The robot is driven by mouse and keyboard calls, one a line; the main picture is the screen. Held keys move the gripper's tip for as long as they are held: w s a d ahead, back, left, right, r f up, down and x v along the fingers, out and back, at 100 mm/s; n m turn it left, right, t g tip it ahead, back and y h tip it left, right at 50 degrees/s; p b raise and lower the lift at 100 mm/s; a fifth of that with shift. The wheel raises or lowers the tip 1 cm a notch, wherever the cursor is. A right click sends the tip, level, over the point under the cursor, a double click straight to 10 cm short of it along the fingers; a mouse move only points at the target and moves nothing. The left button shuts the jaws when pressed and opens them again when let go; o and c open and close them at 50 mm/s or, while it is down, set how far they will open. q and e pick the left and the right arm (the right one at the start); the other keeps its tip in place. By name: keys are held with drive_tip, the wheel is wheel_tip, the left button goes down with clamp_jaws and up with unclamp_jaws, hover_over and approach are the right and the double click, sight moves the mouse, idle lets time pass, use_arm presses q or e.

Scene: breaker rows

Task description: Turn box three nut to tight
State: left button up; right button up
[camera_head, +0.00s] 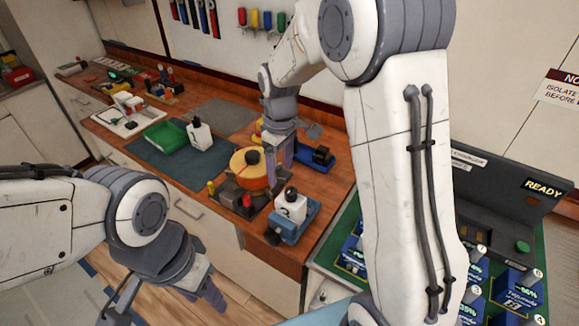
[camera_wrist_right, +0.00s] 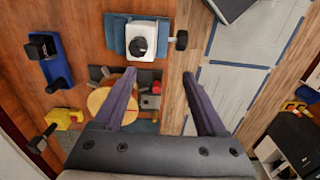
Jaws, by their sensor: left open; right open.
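Blue boxes with lit percentage displays stand at the right on a green surface, partly hidden by my right arm. One box (camera_head: 516,293) shows at the far right; I cannot tell which is box three, and no nut can be made out clearly. My right gripper (camera_head: 283,148) is open and empty above the wooden bench, near a round orange-yellow part. It also shows in the right wrist view (camera_wrist_right: 160,78), fingers apart, pointing toward the bench edge. My left gripper (camera_head: 205,288) is open and empty in front of the bench, over the floor.
A white block (camera_head: 291,206) with a dark knob sits in a blue holder at the bench edge. The orange-yellow part (camera_head: 247,175) is behind it. A dark console (camera_head: 500,190) reads READY.

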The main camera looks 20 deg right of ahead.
sight(291, 189)
drive_tip(key=d+f+p, duration=0.1)
drive_tip(key=f, duration=0.2)
drive_tip(key=w+d+f+p, duration=0.1)
drive_tip(key=f, duration=0.2)
drive_tip(key=w+d+f+p, duration=0.1)
drive_tip(key=f, duration=0.2)
drive_tip(key=shift+w+d+f+p, duration=0.2)
drive_tip(key=shift+d+p, duration=0.05)
drive_tip(key=shift+p, duration=0.1)
use_arm(q)
drive_tip(key=shift+a+r, duration=0.1)
drive_tip(key=shift+r, duration=2.3)
use_arm(e)
drive_tip(key=shift+f, duration=0.7)
clamp_jaws()
